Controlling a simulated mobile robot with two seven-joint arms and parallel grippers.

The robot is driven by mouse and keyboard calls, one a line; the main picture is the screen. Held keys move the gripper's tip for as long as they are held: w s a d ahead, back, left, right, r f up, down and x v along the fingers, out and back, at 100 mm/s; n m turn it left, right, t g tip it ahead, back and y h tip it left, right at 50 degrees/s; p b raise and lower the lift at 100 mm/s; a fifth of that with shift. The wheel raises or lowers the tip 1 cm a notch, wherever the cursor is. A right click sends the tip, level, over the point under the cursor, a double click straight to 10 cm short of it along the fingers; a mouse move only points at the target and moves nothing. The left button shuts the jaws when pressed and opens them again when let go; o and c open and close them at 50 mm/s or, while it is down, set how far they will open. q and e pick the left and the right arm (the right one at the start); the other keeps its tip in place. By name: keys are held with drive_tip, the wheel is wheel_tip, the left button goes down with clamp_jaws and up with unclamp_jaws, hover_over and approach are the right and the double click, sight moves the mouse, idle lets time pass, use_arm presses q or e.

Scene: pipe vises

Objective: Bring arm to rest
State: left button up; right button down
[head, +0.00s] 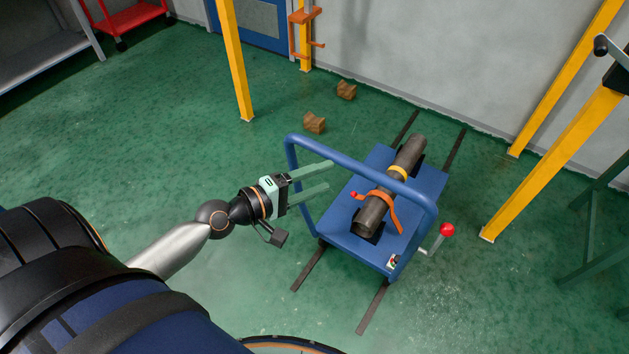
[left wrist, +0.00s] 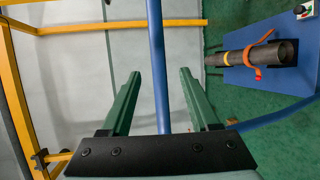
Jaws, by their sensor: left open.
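My left gripper (head: 322,180) reaches in from the left in the head view, its two green fingers spread apart with nothing held. It is beside the blue handle rail (head: 345,158) of a blue cart. In the left wrist view the open fingers (left wrist: 158,100) show with a blue bar (left wrist: 158,60) running between them in the picture; I cannot tell whether they touch it. A dark pipe (head: 376,210) lies on the cart (head: 352,240), with an orange strap and a yellow band around it. The pipe also shows in the left wrist view (left wrist: 285,53). My right gripper is not in view.
The cart stands on dark floor rails (head: 372,308). A lever with a red knob (head: 447,230) sticks out at its right. Two brown blocks (head: 315,123) lie behind it. Yellow posts (head: 236,65) stand at the back and right. Green floor is clear left of the cart.

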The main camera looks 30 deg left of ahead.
use_arm(q)
drive_tip(key=shift+s+a+r, duration=0.15)
drive_tip(key=shift+s+a, duration=0.05)
drive_tip(key=shift+s, duration=0.25)
idle(0.3)
drive_tip(key=s+d+f+m+g+y+p, duration=0.1)
drive_tip(key=s+d+f+m+g+y, duration=0.1)
drive_tip(key=s+f+m, duration=0.4)
drive_tip(key=s+d+f+m+g+y+p, duration=0.1)
drive_tip(key=s+d+f+m+g+y, duration=0.1)
drive_tip(key=s+f+m, duration=0.5)
drive_tip(key=shift+d+f+m+g, duration=0.5)
drive_tip(key=shift+d+f+m, duration=0.95)
drive_tip(key=shift+f, duration=1.25)
drive_tip(key=shift+a, duration=0.2)
